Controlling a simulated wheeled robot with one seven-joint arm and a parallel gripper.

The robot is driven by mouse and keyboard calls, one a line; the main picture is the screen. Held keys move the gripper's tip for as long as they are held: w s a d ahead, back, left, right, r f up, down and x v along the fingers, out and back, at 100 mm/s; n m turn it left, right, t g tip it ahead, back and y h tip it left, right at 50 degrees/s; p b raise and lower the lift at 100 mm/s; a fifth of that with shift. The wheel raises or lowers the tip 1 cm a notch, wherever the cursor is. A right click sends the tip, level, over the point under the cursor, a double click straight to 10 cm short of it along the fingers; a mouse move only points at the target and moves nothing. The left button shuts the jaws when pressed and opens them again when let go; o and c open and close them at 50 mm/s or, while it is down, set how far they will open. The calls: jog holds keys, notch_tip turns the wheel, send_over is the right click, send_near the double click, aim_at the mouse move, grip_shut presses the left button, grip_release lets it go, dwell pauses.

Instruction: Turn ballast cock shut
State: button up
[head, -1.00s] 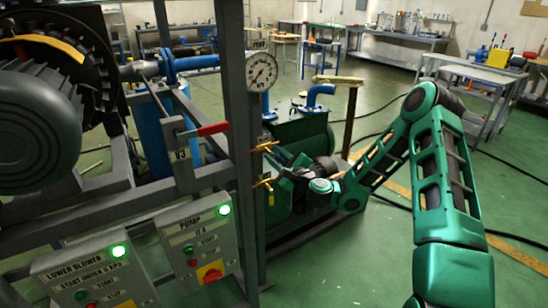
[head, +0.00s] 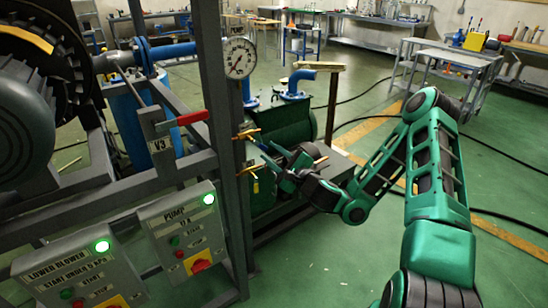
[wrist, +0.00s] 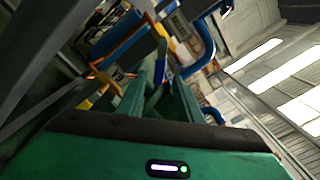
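Two small brass cocks sit on the grey upright post below the gauge. The upper cock (head: 246,134) has its lever lying roughly sideways. The lower cock (head: 249,168) has a yellow part hanging down. Contact cannot be made out. In the wrist view, the fingers (wrist: 158,95) stand apart, with a yellow piece (wrist: 85,103) left of them, outside the gap.
The dial gauge (head: 239,58) and the red-handled valve V3 (head: 182,119) are on the frame to the left. The pump control box (head: 184,232) with a lit green lamp is below. The green pump (head: 286,124) stands behind my gripper.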

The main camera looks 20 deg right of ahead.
jog(key=shift+v, duration=0.75)
jog(key=c, duration=0.5)
jog(key=shift+d+r+n, duration=0.1)
jog(key=shift+r+n, duration=0.1)
jog(key=shift+n, duration=0.2)
grip_shut()
jog(key=s+d+r+n+g+y, duration=0.3)
jog(key=d+r+n, duration=0.4)
jog(key=n, duration=1.2)
jog(key=w+a+f+h, duration=0.1)
jog(key=w+a+f, duration=0.4)
jog(key=w+a, duration=0.1)
jog(key=shift+w+a, duration=0.3)
jog(key=shift+w, duration=0.2)
